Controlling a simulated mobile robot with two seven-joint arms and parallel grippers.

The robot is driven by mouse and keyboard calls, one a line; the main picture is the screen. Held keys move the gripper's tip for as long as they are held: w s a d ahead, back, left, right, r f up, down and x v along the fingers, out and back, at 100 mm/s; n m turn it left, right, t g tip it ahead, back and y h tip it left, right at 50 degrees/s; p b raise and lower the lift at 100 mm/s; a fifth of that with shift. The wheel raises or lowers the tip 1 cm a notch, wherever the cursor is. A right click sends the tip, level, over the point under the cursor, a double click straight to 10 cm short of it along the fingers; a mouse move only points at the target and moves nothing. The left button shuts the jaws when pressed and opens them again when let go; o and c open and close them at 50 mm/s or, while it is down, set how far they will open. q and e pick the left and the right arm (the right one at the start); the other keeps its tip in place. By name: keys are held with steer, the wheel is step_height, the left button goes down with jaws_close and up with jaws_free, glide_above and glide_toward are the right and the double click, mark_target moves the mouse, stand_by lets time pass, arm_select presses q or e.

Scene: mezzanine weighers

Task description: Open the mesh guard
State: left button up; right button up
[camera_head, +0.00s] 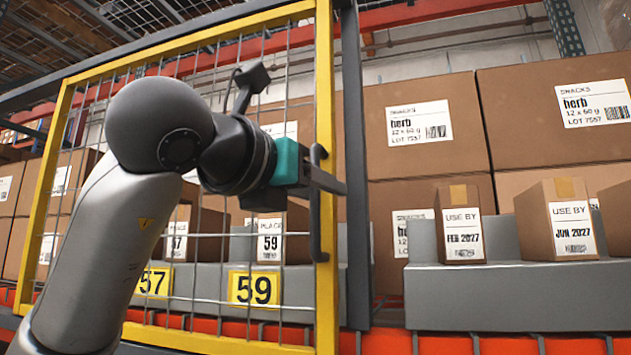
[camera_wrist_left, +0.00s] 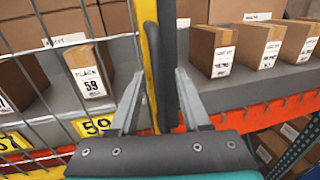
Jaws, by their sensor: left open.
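The mesh guard (camera_head: 324,80) is a yellow frame with grey wire mesh, and it looks shut against a dark upright post (camera_head: 355,200). Its dark vertical handle (camera_head: 315,228) is on the right side of the frame. My left gripper (camera_head: 332,182) is at the upper part of the handle, its fingers pointing right. In the left wrist view the open fingers (camera_wrist_left: 159,72) are on either side of the yellow frame edge (camera_wrist_left: 153,50) and a dark bar (camera_wrist_left: 147,25) that seems to be the handle. I cannot tell whether they touch it. My right gripper is out of view.
Behind the mesh are cartons and yellow number plates, 57 and 59 (camera_head: 254,288). Right of the post, small labelled boxes (camera_head: 459,222) stand on a grey ledge (camera_head: 480,300). Large cartons (camera_head: 420,125) are stacked behind. An orange beam (camera_head: 450,344) runs below.

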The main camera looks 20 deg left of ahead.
arm_select(q)
jaws_close()
stand_by(0.3)
stand_by(1.1)
